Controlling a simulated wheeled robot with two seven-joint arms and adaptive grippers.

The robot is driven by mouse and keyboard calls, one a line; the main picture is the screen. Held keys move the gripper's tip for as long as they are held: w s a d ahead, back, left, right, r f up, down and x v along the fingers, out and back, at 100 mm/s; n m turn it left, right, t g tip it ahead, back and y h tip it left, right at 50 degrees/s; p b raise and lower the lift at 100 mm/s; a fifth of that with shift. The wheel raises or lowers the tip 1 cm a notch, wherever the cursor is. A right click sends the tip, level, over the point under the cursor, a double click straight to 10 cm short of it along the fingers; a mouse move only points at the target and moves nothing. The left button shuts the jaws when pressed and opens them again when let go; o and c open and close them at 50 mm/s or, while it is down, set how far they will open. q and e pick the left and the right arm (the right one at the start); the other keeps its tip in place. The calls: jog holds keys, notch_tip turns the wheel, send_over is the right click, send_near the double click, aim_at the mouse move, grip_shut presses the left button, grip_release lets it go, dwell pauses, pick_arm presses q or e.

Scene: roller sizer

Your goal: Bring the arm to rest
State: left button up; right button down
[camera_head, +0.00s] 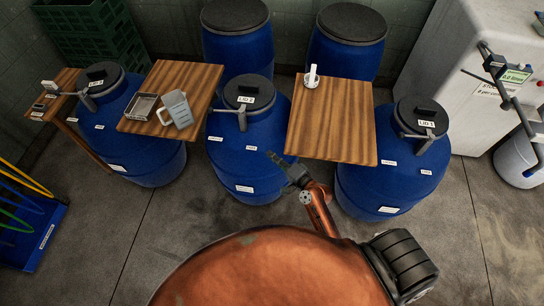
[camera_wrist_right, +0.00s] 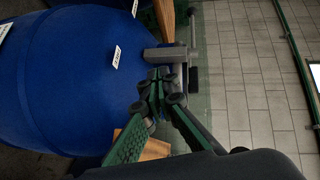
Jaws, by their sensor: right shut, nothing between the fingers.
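My right gripper (camera_head: 276,158) is at the end of the orange arm in the middle of the head view. It is in front of the middle blue barrel (camera_head: 262,145), which has a lid marked LID 2. In the right wrist view its dark green fingers (camera_wrist_right: 160,80) come together and hold nothing. A blue barrel (camera_wrist_right: 70,75) with white labels fills the left of that view. A grey clamp lever (camera_wrist_right: 168,55) shows just beyond the fingertips; whether they touch it I cannot tell. My left gripper is not in view.
A wooden board (camera_head: 195,80) carries a clear jug (camera_head: 176,110) and a tray (camera_head: 142,106). Blue barrels stand left (camera_head: 140,150) and right (camera_head: 385,185). A white cabinet (camera_head: 445,60) is at right. Front floor is open.

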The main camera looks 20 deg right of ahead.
dwell(0.5)
jog(key=s+d+f+n+g+h, duration=0.15)
jog(key=s+f, duration=0.35)
jog(key=f, duration=0.6)
jog(key=s+d+f+n+g, duration=0.1)
jog(key=s+f+n+g, duration=0.15)
jog(key=s+f, duration=0.65)
jog(key=s+d+f+n+g+h, duration=0.1)
jog(key=s+f+g, duration=0.15)
jog(key=f, duration=1.15)
jog(key=s+d+f+n+g, duration=0.1)
jog(key=s+f+n+g, duration=0.1)
jog(key=s+f, duration=0.4)
jog(key=s+d+f+n+g+h, duration=0.1)
jog(key=s+f, duration=0.5)
jog(key=s, duration=1.1)
jog(key=s+d+f+n+g+h, duration=0.1)
jog(key=s+f+n+g, duration=0.4)
jog(key=s, duration=0.7)
jog(key=shift+d+f+n, duration=0.6)
jog(key=shift+d, duration=0.25)
